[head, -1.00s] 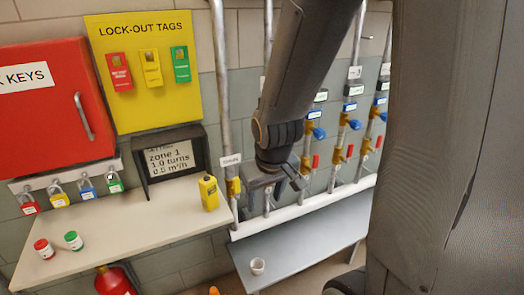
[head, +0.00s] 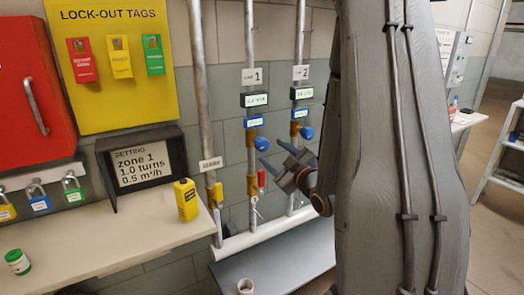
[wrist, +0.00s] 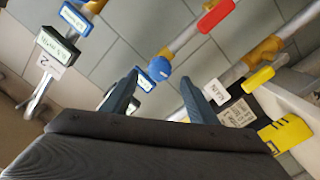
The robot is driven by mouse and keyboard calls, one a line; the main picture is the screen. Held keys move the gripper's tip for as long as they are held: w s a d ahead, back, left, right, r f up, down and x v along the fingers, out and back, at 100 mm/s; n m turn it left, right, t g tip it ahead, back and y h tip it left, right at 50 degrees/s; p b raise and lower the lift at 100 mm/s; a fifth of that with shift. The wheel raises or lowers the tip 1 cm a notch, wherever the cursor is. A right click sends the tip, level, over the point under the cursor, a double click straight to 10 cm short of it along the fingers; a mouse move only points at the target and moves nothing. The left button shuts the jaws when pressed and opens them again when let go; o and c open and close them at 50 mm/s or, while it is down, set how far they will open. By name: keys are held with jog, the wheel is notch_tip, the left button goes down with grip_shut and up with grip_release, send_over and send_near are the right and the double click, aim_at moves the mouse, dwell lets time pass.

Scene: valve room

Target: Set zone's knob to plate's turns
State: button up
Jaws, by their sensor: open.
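The setting plate (head: 145,163) on the left shelf reads zone 1, 1.0 turns, 0.5 m³/h. The zone 1 pipe carries a 1 label (head: 252,76), a small display (head: 254,100) and a blue knob (head: 261,143). My gripper (head: 275,156) is open and empty, its fingers pointing left toward the pipe just below and right of this knob. In the wrist view, a blue knob (wrist: 161,66) shows beyond the fingertips, roughly between them in the picture; I see no contact. The display digits are too small to read surely.
The zone 2 pipe with its own blue knob (head: 306,132) stands just right. A red lever (head: 261,178) sits below the zone 1 knob. A yellow device (head: 186,200) stands on the shelf.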

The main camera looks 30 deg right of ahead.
aim_at(265, 146)
jog(key=w+p, duration=0.1)
jog(key=w, duration=0.6)
jog(key=shift+w, duration=0.25)
jog(key=shift+c, duration=0.4)
jog(key=c, duration=0.9)
jog(key=shift+c, duration=0.2)
jog(key=shift+r+m, duration=0.1)
jog(key=shift+m, duration=0.2)
jog(key=m+p, duration=0.2)
jog(key=m, duration=0.3)
jog(key=m+p, duration=0.1)
jog(key=m, duration=0.4)
jog(key=shift+m+p, duration=0.35)
jog(key=shift+m, duration=0.05)
